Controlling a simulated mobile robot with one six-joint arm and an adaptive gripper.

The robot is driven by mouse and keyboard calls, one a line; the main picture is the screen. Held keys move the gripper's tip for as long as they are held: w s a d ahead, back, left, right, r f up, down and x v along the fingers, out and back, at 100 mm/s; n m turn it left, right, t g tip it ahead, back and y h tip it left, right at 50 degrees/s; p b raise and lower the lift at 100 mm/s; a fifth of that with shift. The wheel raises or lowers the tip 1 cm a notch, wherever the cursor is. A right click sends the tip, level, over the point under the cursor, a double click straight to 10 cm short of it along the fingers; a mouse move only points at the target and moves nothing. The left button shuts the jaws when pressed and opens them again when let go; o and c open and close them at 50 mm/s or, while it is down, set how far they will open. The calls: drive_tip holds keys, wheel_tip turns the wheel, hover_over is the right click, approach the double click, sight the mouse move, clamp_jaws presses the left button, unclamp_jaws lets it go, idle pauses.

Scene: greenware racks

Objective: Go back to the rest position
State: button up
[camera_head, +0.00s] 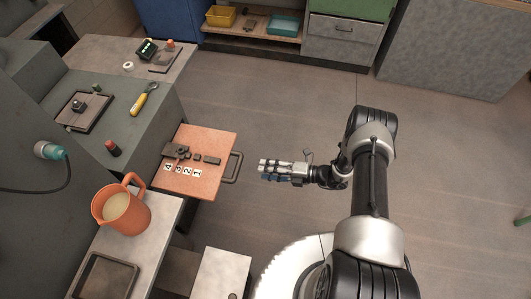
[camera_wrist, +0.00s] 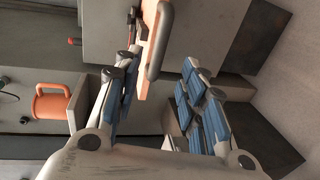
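My gripper (camera_head: 268,170) hangs in the air over the floor, right of an orange pull-out board (camera_head: 219,143). In the wrist view my gripper (camera_wrist: 158,72) has its blue-padded fingers spread apart, with nothing held between them. The board's dark handle (camera_head: 234,168) is left of the fingertips in the head view, with a gap between. In the wrist view the handle (camera_wrist: 158,50) shows beyond the fingers. Whether the fingers are level with the handle is hard to tell.
The board carries dark parts (camera_head: 178,151) and number cards (camera_head: 183,170). An orange jug (camera_head: 128,219) stands on the grey counter at left. A pale low surface (camera_head: 221,274) is at the bottom. Cabinets (camera_head: 342,38) line the back. The floor (camera_head: 290,108) beyond my arm is clear.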

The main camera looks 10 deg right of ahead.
drive_tip(key=shift+r, duration=0.1)
drive_tip(key=s+a+r+n+g+h, duration=0.1)
drive_tip(key=s+r+n+g+h, duration=0.15)
drive_tip(key=r+n, duration=0.95)
drive_tip(key=s+r+n+g+h, duration=0.15)
drive_tip(key=r+n+g, duration=0.45)
drive_tip(key=r, duration=1.1)
drive_tip(key=s+d+r+n+t+h, duration=0.4)
drive_tip(key=s+r+n, duration=0.4)
drive_tip(key=n, duration=0.3)
drive_tip(key=s+d+r+n+t+h, duration=0.3)
drive_tip(key=s+r+n+h, duration=0.3)
drive_tip(key=s+n, duration=0.5)
wheel_tip(320, 180, up, 2)
drive_tip(key=shift+s+d+r+t+h, duration=0.2)
drive_tip(key=shift+s+d+t+h, duration=0.05)
drive_tip(key=shift+d+t+h, duration=0.1)
drive_tip(key=shift+c, duration=0.6)
drive_tip(key=shift+a, duration=0.15)
